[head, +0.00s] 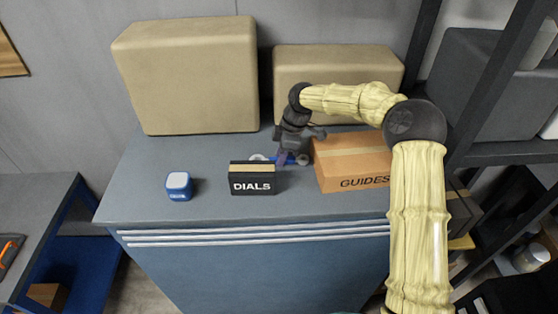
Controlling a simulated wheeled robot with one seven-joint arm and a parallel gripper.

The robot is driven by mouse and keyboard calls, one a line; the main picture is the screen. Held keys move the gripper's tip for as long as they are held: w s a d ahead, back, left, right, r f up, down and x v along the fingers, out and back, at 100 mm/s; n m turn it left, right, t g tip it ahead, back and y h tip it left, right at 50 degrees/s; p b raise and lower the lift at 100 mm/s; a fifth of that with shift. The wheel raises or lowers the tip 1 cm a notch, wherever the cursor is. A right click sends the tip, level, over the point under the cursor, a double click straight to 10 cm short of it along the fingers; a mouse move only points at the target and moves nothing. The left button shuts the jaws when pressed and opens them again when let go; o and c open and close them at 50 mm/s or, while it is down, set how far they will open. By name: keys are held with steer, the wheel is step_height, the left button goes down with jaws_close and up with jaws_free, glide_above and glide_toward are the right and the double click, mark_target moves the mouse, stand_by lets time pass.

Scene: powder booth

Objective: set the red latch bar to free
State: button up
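My gripper (291,152) is low over the blue-grey worktop, behind and to the right of the black DIALS box. It points down beside a small blue thing (283,159), of which only part shows. I cannot make out a red latch bar; the gripper, my wrist and the boxes cover much of that spot. The fingers are too small and dark to tell whether they are open or shut, or whether they touch anything.
The black DIALS box (253,182) and brown GUIDES carton (350,164) stand close in front and to the right. Two large tan blocks (188,75) (335,75) line the back. A blue-and-white cube (178,187) sits left; the worktop (135,195) around it is clear.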

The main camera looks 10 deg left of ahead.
jaws_close()
steer(key=shift+r, duration=0.1)
steer(key=shift+w+r, duration=0.1)
steer(key=shift+r, duration=0.1)
step_height(320, 180, up, 10)
steer(key=b, duration=0.4)
steer(key=shift+f, duration=0.15)
